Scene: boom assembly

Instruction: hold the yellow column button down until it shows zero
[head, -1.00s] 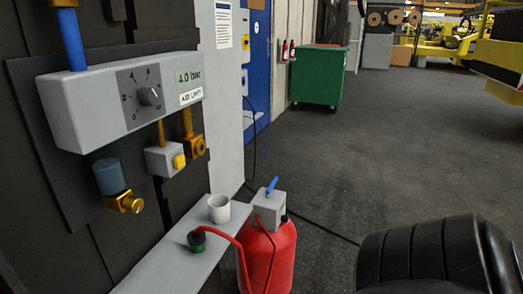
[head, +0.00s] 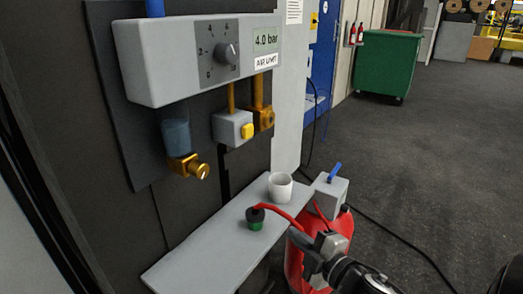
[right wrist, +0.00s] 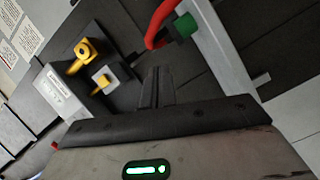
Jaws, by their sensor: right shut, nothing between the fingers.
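The yellow button (head: 247,131) sits on the front of a small white box (head: 229,127) below the grey air unit (head: 170,62). The unit's display (head: 266,40) reads 4.0 bar. My right gripper (head: 318,243) is at the lower right in the head view, in front of the red tank and well below and right of the button. In the right wrist view its fingers (right wrist: 157,85) are together and empty. The yellow button (right wrist: 103,81) shows there left of the fingers, apart from them. My left gripper is not in view.
A grey shelf (head: 205,255) below the unit holds a white cup (head: 280,186) and a green-and-black plug (head: 256,217) with a red hose. A red tank (head: 293,265) with a blue lever (head: 335,171) stands beside it. Brass fittings (head: 187,166) flank the button box. Floor at right is open.

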